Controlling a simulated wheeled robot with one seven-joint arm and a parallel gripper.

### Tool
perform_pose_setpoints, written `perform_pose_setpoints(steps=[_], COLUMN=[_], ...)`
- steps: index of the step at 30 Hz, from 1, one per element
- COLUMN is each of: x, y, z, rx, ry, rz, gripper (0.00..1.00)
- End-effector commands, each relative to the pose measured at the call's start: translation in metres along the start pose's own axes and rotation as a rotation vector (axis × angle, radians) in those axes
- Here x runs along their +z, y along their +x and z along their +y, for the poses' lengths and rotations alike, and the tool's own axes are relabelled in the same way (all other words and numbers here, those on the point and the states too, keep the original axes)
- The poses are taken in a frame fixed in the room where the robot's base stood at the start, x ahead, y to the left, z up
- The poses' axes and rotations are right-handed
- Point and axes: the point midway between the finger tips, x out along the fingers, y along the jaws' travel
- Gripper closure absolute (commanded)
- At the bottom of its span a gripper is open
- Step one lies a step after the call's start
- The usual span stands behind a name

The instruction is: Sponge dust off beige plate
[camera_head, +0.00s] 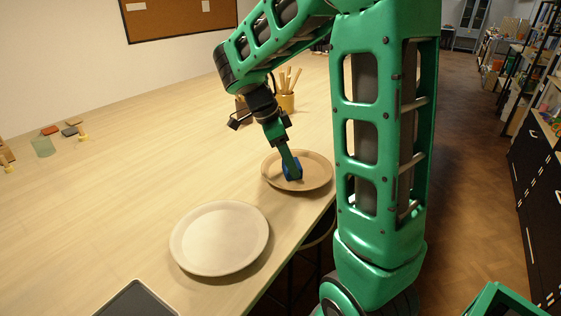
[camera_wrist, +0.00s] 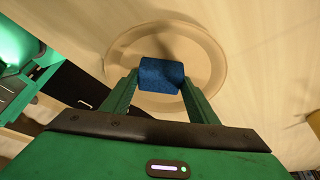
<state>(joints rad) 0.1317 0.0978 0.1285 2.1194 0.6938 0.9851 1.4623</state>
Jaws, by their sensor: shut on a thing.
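My gripper (camera_head: 290,172) is shut on a blue sponge (camera_head: 292,168). In the wrist view the sponge (camera_wrist: 161,74) sits between the two fingers of the gripper (camera_wrist: 161,82). The sponge is over the inside of the beige plate (camera_head: 318,172), at the table's right edge; I cannot tell whether it touches the plate. The same plate's rim (camera_wrist: 215,56) shows around the sponge in the wrist view. A second, paler plate (camera_head: 220,238) lies nearer on the table, apart from the gripper. No dust can be made out on either plate.
The wooden table (camera_head: 130,180) is mostly clear in the middle. A holder with wooden tools (camera_head: 286,102) stands behind the beige plate. A dark tray (camera_head: 137,300) lies at the near edge. Shelves (camera_head: 535,150) stand right.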

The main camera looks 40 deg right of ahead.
Motion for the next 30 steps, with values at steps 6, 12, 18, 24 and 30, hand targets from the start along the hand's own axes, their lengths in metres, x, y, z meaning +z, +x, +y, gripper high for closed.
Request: perform_pose_setpoints(steps=[6,12,18,24,30], x=[-0.01,-0.016,-0.024,-0.035,-0.04], y=[-0.018,-0.034,-0.05,-0.064,-0.07], z=[0.0,0.0,0.0,-0.001,-0.001], rx=[-0.003,-0.002,-0.002,0.001,0.004], ry=[0.002,0.0,0.003,0.008,0.012], rz=[-0.001,-0.001,-0.001,-0.001,-0.001], gripper=[0.71,0.71,0.71,0.71,0.71])
